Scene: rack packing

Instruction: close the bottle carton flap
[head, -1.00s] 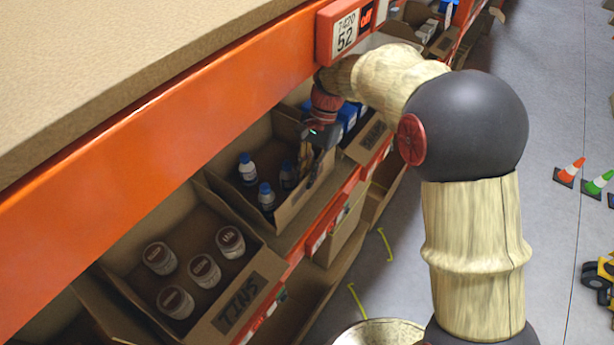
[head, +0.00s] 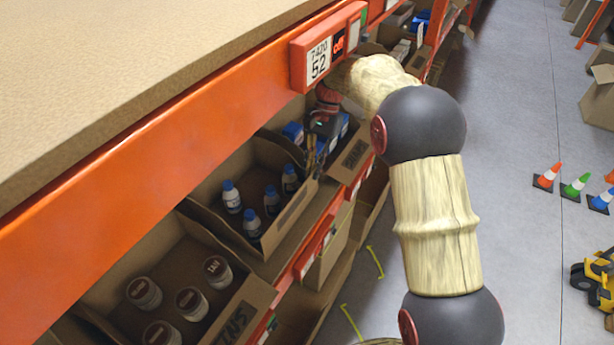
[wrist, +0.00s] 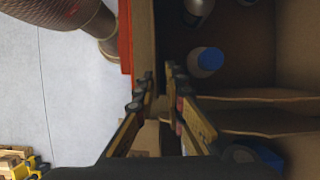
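The bottle carton (head: 292,211) is an open brown box on the shelf, with several white bottles with blue caps inside, such as this bottle (head: 231,197). Its brown cardboard flap (wrist: 255,97) appears to be the upper of two thin edges running across the wrist view; which box each edge belongs to is hard to tell. My gripper (wrist: 160,80) is at the carton's front right corner, beside the bottles. In the wrist view its fingertips are a small gap apart, with brown cardboard showing between or behind them. Whether they touch it is unclear. In the head view the gripper (head: 317,150) is small and dark.
A tins carton (head: 235,310) stands to the left, and another carton (head: 352,157) with blue items to the right. The orange shelf beam (head: 160,135) with a numbered label (head: 318,63) runs above.

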